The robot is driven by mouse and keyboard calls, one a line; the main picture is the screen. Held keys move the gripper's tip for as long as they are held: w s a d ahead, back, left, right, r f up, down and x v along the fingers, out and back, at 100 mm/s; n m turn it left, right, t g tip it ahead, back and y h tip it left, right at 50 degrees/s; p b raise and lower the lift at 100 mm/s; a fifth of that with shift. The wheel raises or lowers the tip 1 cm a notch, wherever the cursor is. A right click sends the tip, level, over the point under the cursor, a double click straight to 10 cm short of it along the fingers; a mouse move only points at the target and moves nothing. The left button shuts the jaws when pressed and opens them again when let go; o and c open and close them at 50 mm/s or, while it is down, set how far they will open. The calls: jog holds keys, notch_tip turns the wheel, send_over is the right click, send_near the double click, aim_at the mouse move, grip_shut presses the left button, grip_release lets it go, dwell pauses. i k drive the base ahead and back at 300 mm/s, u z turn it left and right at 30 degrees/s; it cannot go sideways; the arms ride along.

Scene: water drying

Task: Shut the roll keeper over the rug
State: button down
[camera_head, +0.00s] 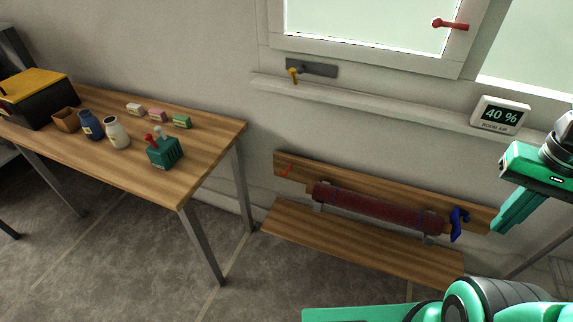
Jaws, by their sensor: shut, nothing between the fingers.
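The rug is a dark red roll (375,207) lying across grey brackets in front of a wooden wall board (345,182). A blue curved piece (458,226) stands upright at the roll's right end. It looks like the roll keeper and appears clear of the top of the rug, though its exact position is hard to tell.
A wooden bench (350,247) is below the roll. A table (215,146) at left holds a toolbox (35,97), jars, small blocks and a green box with levers (164,152). A window ledge (380,115) carries a humidity display (500,113). My arm covers the lower right.

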aim_at(284, 174)
jog(key=k, duration=0.35)
jog(key=u, duration=0.5)
jog(key=i, duration=1.15)
jog(key=z, duration=0.05)
